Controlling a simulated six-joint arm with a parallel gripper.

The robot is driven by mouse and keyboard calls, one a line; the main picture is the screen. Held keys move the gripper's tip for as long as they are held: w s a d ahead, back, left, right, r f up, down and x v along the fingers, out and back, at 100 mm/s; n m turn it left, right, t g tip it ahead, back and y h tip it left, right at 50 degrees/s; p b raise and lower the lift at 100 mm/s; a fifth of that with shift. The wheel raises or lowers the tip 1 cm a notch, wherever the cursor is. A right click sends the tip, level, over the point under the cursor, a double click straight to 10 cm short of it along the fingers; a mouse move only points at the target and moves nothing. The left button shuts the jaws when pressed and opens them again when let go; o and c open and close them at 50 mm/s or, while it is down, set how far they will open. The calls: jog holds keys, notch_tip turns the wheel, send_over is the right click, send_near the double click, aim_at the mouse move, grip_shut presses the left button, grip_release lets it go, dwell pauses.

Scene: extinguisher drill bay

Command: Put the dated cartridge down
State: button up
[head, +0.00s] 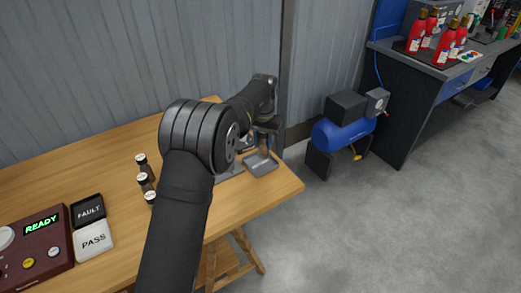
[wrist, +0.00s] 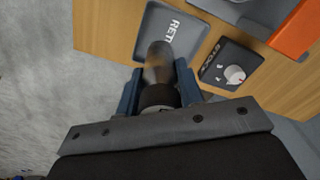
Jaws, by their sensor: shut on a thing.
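My gripper (wrist: 159,82) is shut on a dark, brownish-grey cylindrical cartridge (wrist: 158,62), with a blue finger on each side of it. No date is readable on it. In the wrist view the cartridge lies over a grey shallow tray (wrist: 150,22) with white lettering starting "RET"; the rest is covered. I cannot tell whether the cartridge touches the tray. In the head view my gripper (head: 264,138) is above the tray (head: 262,164) at the table's right corner, and my arm hides part of this area.
A black FAULT tile (head: 88,211), a white PASS tile (head: 93,241) and a panel reading READY (head: 35,250) are at left.

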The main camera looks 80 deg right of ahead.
aim_at(260, 149)
jog(key=shift+w+d+f, duration=0.35)
jog(key=shift+w, duration=0.2)
jog(key=shift+f, duration=2)
jog(key=shift+f, duration=0.1)
jog(key=o, duration=1.2)
notch_tip(260, 149, up, 12)
jog(key=shift+r, duration=0.1)
